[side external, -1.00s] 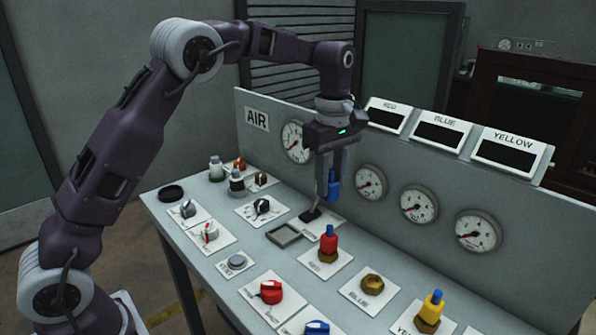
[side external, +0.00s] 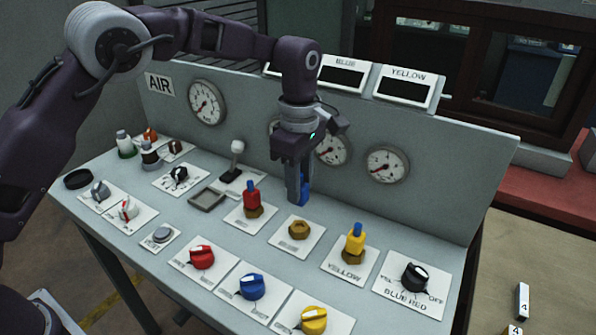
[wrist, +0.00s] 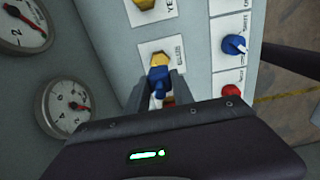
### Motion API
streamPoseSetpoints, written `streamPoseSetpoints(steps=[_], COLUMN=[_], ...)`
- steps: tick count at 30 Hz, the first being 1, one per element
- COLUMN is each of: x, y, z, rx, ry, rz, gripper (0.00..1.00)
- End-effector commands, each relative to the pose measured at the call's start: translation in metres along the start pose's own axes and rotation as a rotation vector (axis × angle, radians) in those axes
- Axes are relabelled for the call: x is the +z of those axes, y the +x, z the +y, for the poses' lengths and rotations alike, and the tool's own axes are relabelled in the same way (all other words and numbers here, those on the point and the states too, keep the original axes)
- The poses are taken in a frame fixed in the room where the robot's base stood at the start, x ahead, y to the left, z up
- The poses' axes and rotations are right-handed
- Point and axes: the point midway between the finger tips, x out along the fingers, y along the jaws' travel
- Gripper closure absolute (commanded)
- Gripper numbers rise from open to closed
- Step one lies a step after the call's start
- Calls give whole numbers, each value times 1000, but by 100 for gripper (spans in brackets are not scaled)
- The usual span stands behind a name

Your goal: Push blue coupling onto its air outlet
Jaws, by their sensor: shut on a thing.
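My gripper (side external: 298,197) is shut on the blue coupling (side external: 305,190), which it holds upright above the panel. The coupling is partly hidden by the fingers; it also shows between them in the wrist view (wrist: 158,78). The blue air outlet (side external: 299,230) is a bare brass hex fitting on a white plate. In the side view the coupling appears just above and behind it, apart from it. In the wrist view the outlet (wrist: 160,58) lies just past the coupling, partly covered by it.
A red coupling (side external: 251,195) sits on the outlet to the left, a yellow coupling (side external: 355,239) on the one to the right. Red (side external: 201,257), blue (side external: 252,287) and yellow (side external: 313,320) knobs stand in front. The upright gauge panel (side external: 440,180) rises behind my gripper.

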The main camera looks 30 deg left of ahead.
Motion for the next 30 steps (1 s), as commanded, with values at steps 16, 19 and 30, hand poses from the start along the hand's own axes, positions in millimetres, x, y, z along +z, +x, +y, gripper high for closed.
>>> streamPoseSetpoints(steps=[16,19,30], x=[0,0,0], y=[22,32,56], z=[0,0,0], rx=[-2,-2,0], ry=[1,1,1], rz=[1,0,0], gripper=[100,100,100])
